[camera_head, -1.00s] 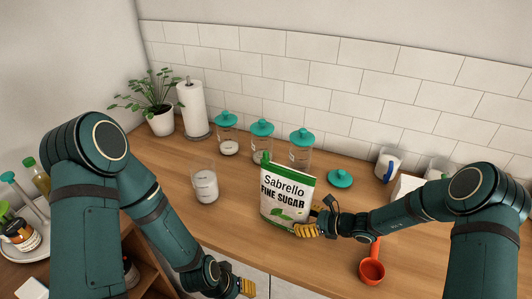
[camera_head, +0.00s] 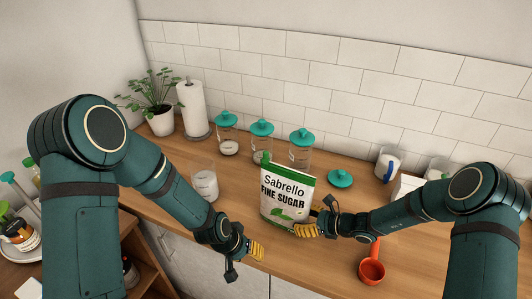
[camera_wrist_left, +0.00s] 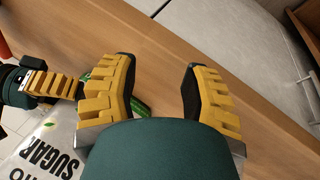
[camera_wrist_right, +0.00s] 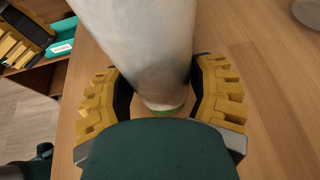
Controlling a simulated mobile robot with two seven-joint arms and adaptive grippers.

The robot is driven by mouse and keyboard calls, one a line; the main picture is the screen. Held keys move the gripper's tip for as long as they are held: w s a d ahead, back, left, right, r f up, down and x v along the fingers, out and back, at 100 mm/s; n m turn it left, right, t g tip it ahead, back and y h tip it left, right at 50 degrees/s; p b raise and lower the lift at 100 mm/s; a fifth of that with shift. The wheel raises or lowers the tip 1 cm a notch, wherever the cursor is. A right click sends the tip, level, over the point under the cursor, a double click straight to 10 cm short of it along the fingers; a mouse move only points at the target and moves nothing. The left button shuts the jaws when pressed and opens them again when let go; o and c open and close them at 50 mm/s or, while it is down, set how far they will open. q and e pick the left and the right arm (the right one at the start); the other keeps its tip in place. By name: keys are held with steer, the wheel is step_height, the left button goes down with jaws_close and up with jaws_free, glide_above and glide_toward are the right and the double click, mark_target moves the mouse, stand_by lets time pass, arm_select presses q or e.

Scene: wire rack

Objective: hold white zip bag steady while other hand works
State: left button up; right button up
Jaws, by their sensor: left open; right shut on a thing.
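The white zip bag (camera_head: 285,195), printed "Sabrello FINE SUGAR" with a green top and green leaves, stands upright on the wooden counter. My right gripper (camera_head: 312,230) is shut on its lower right side. The right wrist view shows the pale bag (camera_wrist_right: 140,45) between the yellow fingers (camera_wrist_right: 160,100). My left gripper (camera_head: 252,250) is open and empty, at the counter's front edge to the left of the bag. In the left wrist view the open fingers (camera_wrist_left: 160,90) are apart, with the bag (camera_wrist_left: 40,155) at the lower left.
A glass with white contents (camera_head: 204,185) stands left of the bag. Jars with teal lids (camera_head: 262,128) stand behind it, beside a loose teal lid (camera_head: 340,178). An orange scoop (camera_head: 372,270) lies at the front right. Bare counter shows around the scoop.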

arm_select(q)
steer(key=w+d+r+m, duration=0.1)
steer(key=w+r, duration=0.5)
steer(key=m+t+y, duration=0.2)
steer(key=m, duration=0.1)
glide_toward(267, 151)
steer(key=shift+x, duration=5.2)
steer(key=shift+a, duration=0.1)
jaws_close()
